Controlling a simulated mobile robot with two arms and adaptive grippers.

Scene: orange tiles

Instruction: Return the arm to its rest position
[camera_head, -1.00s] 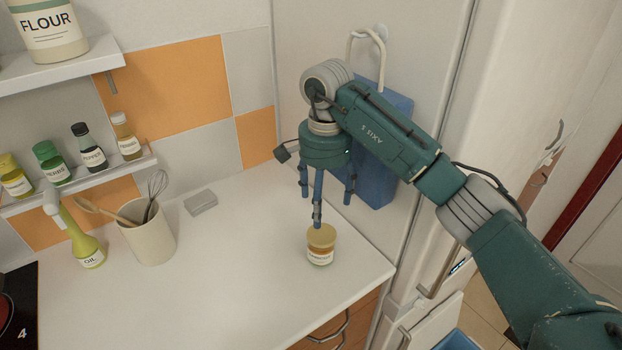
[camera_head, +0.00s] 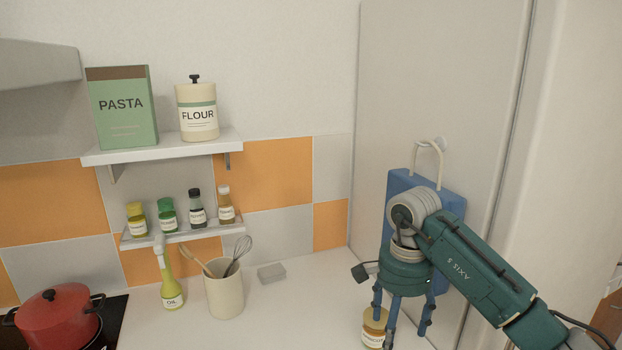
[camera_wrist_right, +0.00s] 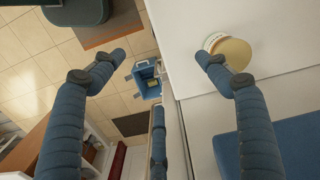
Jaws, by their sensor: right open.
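My right gripper (camera_head: 402,318) is open and empty, with its fingers pointing down over the counter's right end. A small jar with a tan lid (camera_head: 375,328) stands beside and partly behind the fingers in the head view. The wrist view shows the spread blue fingers of my right gripper (camera_wrist_right: 160,72) with nothing between them. There the jar (camera_wrist_right: 234,52) stands on the white counter near its edge, by the right finger's tip. I cannot tell whether that finger touches it. My left gripper is not in view.
A blue board (camera_head: 404,186) hangs on the tall panel behind my right arm. A utensil crock (camera_head: 224,296), an oil bottle (camera_head: 171,291) and a red pot (camera_head: 57,318) stand to the left. Shelves above hold a pasta box (camera_head: 122,108), a flour canister (camera_head: 198,118) and several small bottles.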

